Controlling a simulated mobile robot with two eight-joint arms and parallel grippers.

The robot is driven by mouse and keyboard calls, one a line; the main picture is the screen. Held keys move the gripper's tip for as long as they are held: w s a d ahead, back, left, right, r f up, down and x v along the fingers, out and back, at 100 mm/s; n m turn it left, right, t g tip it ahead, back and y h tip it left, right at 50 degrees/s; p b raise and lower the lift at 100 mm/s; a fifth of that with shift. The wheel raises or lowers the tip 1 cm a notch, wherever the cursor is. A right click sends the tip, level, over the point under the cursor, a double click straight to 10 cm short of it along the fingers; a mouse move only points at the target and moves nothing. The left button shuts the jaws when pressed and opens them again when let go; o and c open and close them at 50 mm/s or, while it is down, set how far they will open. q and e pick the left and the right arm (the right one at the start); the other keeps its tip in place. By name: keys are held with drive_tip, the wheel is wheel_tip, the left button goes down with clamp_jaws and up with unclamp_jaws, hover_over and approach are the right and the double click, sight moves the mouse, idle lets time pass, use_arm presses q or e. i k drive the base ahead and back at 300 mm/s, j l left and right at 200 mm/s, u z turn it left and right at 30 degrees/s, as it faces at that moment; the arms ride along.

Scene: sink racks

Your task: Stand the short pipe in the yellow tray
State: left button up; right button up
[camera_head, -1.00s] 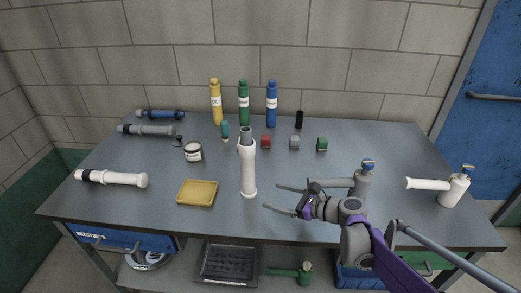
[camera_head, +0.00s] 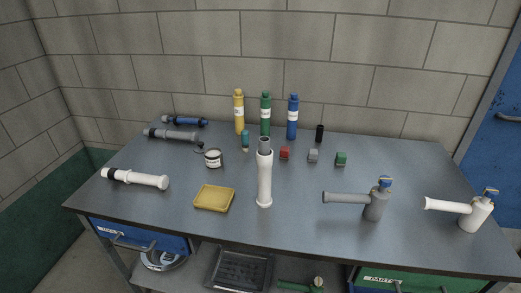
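The shallow yellow tray (camera_head: 213,209) lies empty near the front edge, left of centre. Which piece is the short pipe is not certain. A white pipe (camera_head: 265,180) stands upright right of the tray, with a grey end on top. A white pipe with a black end (camera_head: 140,180) lies at the left. Grey pipes (camera_head: 173,135) and blue ones (camera_head: 184,121) lie at the back left. A grey tube (camera_head: 342,198) and a white tube (camera_head: 445,206) reach left from the bottles at the right; whether they are joined is unclear. Neither gripper is in view.
Yellow (camera_head: 239,113), green (camera_head: 265,115) and blue bottles (camera_head: 292,118) stand at the back. Small red (camera_head: 284,153), grey (camera_head: 313,156) and green blocks (camera_head: 341,159) and a tin (camera_head: 213,159) sit mid-table. A grey bottle (camera_head: 374,206) and white bottle (camera_head: 476,213) stand right.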

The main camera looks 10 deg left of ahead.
sight(215, 200)
drive_tip(key=i+j, duration=0.1)
drive_tip(key=j, duration=0.9)
drive_tip(key=i+j+z, duration=0.1)
drive_tip(key=j+z, duration=0.35)
drive_tip(key=j, duration=0.45)
